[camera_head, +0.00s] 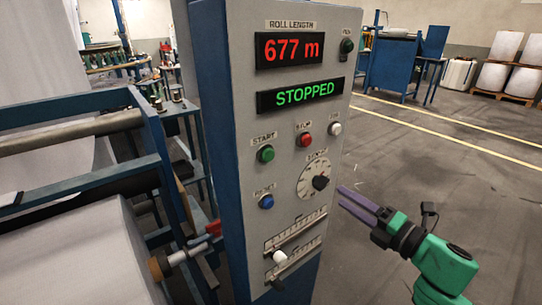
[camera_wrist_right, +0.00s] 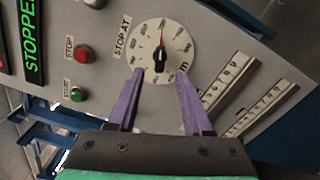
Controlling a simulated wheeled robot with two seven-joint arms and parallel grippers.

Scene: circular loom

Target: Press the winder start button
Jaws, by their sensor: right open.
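The green start button (camera_head: 265,154) sits on the left part of the grey control panel (camera_head: 285,113), under the label START. It also shows in the right wrist view (camera_wrist_right: 78,95), to the left of my fingers. The display (camera_head: 299,95) above reads STOPPED in green. My right gripper (camera_head: 356,206) is at the panel's right side, its two purple fingers pointing at the panel. In the right wrist view the fingers (camera_wrist_right: 158,90) are apart and empty, in front of the STOP AT dial (camera_wrist_right: 160,48). I cannot tell whether they touch the panel. My left gripper is not in view.
A red stop button (camera_head: 304,140) is right of the start button, and a blue reset button (camera_head: 266,201) is below it. A red display (camera_head: 291,48) reads 677 m. The winder frame with a white roll (camera_head: 75,245) stands at left. The floor (camera_head: 440,150) at right is open.

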